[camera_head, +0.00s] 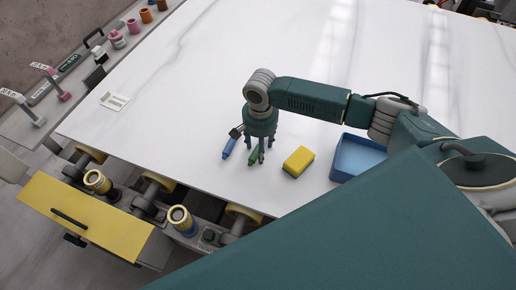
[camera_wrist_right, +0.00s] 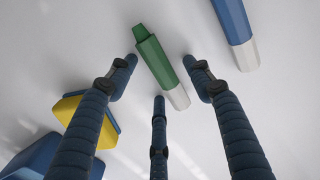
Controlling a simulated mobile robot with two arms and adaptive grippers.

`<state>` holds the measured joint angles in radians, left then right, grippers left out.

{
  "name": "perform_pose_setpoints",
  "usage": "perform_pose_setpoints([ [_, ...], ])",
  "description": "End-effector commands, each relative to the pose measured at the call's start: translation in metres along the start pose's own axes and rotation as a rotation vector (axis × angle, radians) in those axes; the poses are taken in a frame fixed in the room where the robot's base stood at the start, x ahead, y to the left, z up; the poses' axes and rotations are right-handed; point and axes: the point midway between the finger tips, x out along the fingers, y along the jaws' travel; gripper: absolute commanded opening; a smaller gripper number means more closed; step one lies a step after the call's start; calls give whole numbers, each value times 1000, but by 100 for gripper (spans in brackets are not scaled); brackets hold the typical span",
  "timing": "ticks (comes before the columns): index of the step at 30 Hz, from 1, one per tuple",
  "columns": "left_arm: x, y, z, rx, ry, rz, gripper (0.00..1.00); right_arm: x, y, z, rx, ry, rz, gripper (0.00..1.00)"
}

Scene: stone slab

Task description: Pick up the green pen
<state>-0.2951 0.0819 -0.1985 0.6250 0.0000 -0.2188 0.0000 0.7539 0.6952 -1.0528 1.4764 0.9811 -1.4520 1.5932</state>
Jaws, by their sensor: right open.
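The green pen (camera_wrist_right: 157,62), with a white end, lies on the white slab in the right wrist view. In the head view the green pen (camera_head: 253,155) is partly hidden by my right gripper (camera_head: 258,155). The right gripper (camera_wrist_right: 160,75) points down over the pen, its fingers spread apart with the pen lying between and beyond the fingertips. No finger visibly grips it. My left gripper is not in view.
A blue pen (camera_head: 229,148) lies just left of the green one. A yellow sponge-like block (camera_head: 298,161) lies to the right, then a blue tray (camera_head: 337,174). A white card (camera_head: 114,101) lies at the far left. The slab's back is largely clear.

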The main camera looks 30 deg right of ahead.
Motion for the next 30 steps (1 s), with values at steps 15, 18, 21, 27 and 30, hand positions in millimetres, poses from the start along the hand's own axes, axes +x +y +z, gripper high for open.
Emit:
perform_pose_setpoints([
  [15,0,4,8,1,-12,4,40,0,0,0,0,0,-1,8],
  [18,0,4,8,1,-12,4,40,0,0,0,0,0,-1,8],
  [21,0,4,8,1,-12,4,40,-1,0,0,0,0,-1,8],
  [27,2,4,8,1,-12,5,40,-13,-1,0,0,-1,-3,8],
  [30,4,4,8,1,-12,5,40,-28,-1,0,0,1,-4,8],
])
